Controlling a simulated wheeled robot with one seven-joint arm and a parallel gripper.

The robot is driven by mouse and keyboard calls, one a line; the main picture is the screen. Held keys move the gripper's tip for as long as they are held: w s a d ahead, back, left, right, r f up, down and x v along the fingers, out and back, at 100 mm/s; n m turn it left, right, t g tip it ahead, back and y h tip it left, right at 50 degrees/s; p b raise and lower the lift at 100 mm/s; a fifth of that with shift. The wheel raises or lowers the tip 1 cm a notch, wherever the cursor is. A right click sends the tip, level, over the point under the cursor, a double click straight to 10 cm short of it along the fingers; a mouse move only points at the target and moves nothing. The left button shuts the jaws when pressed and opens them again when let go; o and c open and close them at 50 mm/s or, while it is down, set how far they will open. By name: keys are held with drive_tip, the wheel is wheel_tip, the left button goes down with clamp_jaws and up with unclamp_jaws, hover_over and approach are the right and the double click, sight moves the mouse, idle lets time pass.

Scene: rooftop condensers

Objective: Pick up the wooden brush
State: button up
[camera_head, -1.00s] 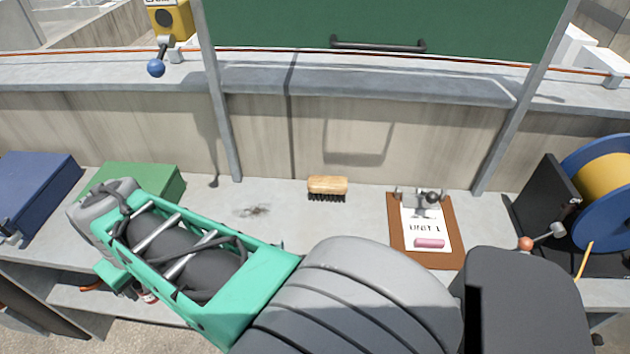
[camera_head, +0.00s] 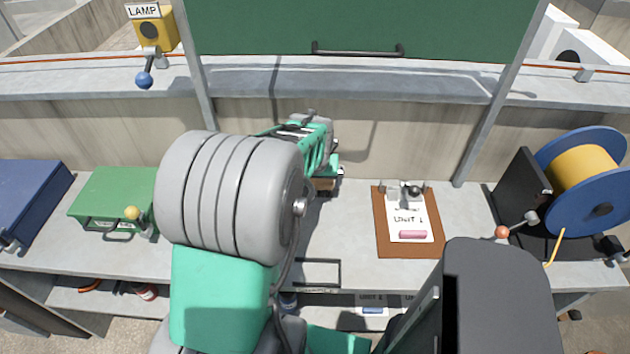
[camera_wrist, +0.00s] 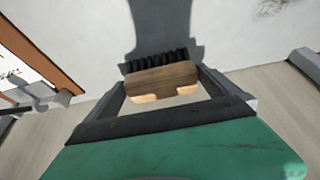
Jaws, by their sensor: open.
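The wooden brush (camera_wrist: 162,78) lies on the grey bench in the wrist view, with a tan wooden back and dark bristles pointing toward the picture's top. My gripper (camera_wrist: 160,88) is open, with one finger to the left and one to the right of the brush. I cannot tell whether either finger touches it. In the head view my arm reaches over the bench and hides most of the brush; only a small brown part of it (camera_head: 325,184) shows under my wrist.
A clipboard (camera_head: 380,240) with a pink eraser-like block (camera_head: 413,234) lies right of the brush. A green box (camera_head: 105,190) and blue box (camera_head: 28,200) stand left. A cable reel (camera_head: 600,215) stands right. A concrete wall (camera_head: 400,135) rises behind the bench.

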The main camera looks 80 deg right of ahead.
drive_tip(key=x, duration=0.2)
drive_tip(key=shift+d+f, duration=0.15)
drive_tip(key=shift+f, duration=0.1)
drive_tip(key=shift+c, duration=0.3)
drive_tip(key=shift+r, duration=0.1)
drive_tip(key=c, duration=1)
drive_tip(key=shift+r, duration=0.1)
drive_tip(key=shift+r, duration=0.25)
wheel_tip(320, 180, up, 3)
drive_tip(key=shift+w+f+b, duration=0.1)
drive_tip(key=shift+f+b, duration=0.05)
drive_tip(key=shift+b, duration=0.3)
drive_tip(key=w+a+r+b, duration=0.1)
drive_tip(key=w+a+r, duration=0.4)
drive_tip(key=a+r, duration=0.4)
drive_tip(key=a, duration=0.4)
drive_tip(key=shift+r+b, duration=0.3)
